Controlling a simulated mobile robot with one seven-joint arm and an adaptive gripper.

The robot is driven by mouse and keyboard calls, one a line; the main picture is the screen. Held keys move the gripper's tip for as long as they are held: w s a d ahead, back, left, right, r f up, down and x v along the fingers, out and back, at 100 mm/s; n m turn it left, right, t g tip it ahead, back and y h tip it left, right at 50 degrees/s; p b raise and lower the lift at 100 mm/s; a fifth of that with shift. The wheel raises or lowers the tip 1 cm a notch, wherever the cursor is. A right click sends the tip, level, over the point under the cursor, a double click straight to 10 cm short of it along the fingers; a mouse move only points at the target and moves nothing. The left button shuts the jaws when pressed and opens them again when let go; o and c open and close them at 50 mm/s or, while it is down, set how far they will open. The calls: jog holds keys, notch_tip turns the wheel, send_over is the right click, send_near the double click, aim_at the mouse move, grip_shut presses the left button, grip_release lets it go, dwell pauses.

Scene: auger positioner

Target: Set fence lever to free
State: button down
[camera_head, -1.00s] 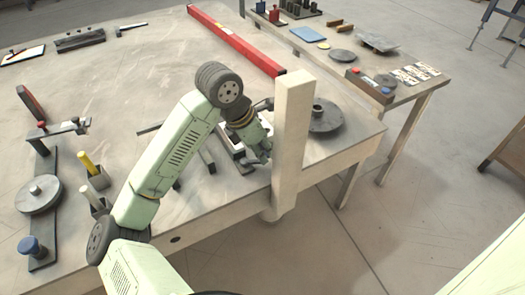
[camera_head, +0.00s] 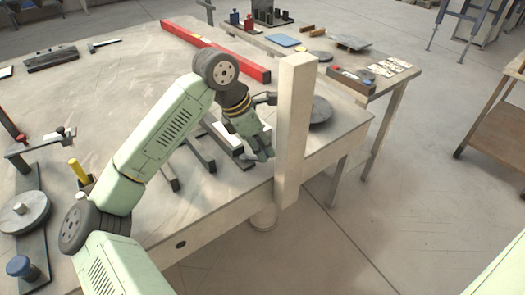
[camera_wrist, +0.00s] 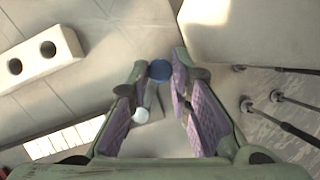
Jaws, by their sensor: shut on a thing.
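My gripper (camera_head: 264,153) is at the table's near right edge, close beside a tall pale post, in the head view. In the wrist view its purple-padded fingers (camera_wrist: 160,73) are shut on a small round blue knob (camera_wrist: 159,70) between the fingertips. The post and the fingers hide the knob in the head view, and no lever arm can be made out clearly. A small white ball (camera_wrist: 139,115) shows below the knob, between the fingers. No marking for a free position is legible.
The tall post (camera_head: 296,130) stands right of my gripper. Dark bars (camera_head: 197,153) lie left of it, and a dark round disc (camera_head: 320,110) is behind the post. A long red beam (camera_head: 215,50) crosses the table's back. The table's middle is clear.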

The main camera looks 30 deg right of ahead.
jog(key=shift+s+a+f+m+g+b, duration=0.1)
jog(key=shift+s+a+m+g+b, duration=0.2)
jog(key=shift+m+b, duration=0.5)
jog(key=c, duration=1.5)
grip_release()
jog(key=shift+o, duration=0.2)
jog(key=shift+r, duration=0.2)
jog(key=v, duration=0.7)
jog(key=shift+r, duration=0.4)
jog(key=shift+w+a, duration=0.1)
